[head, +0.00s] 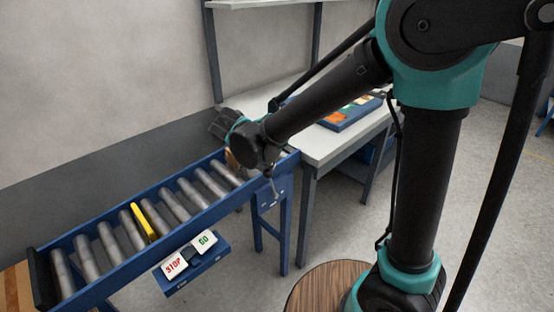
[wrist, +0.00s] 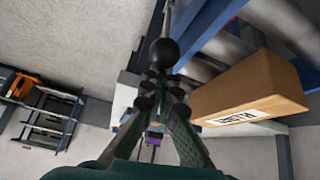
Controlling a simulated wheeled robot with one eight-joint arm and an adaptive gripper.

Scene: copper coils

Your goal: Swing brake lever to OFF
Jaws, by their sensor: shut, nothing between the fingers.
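The brake lever shows in the wrist view as a thin grey rod ending in a black ball knob (wrist: 163,52). My gripper (wrist: 160,85) is shut and empty, its fingertips just below the knob in that picture. I cannot tell whether they touch it. In the head view a thin grey rod, likely the lever (head: 273,188), hangs by the conveyor's right end, just below my dark wrist. My wrist hides most of the fingers there. No ON or OFF mark is readable.
A labelled brown box (wrist: 250,92) sits on the roller conveyor (head: 105,245), close right of my fingers in the wrist view. A STOP and GO panel (head: 190,262) hangs on its front. A grey table (head: 325,150) stands right, holding a blue tray (head: 352,118).

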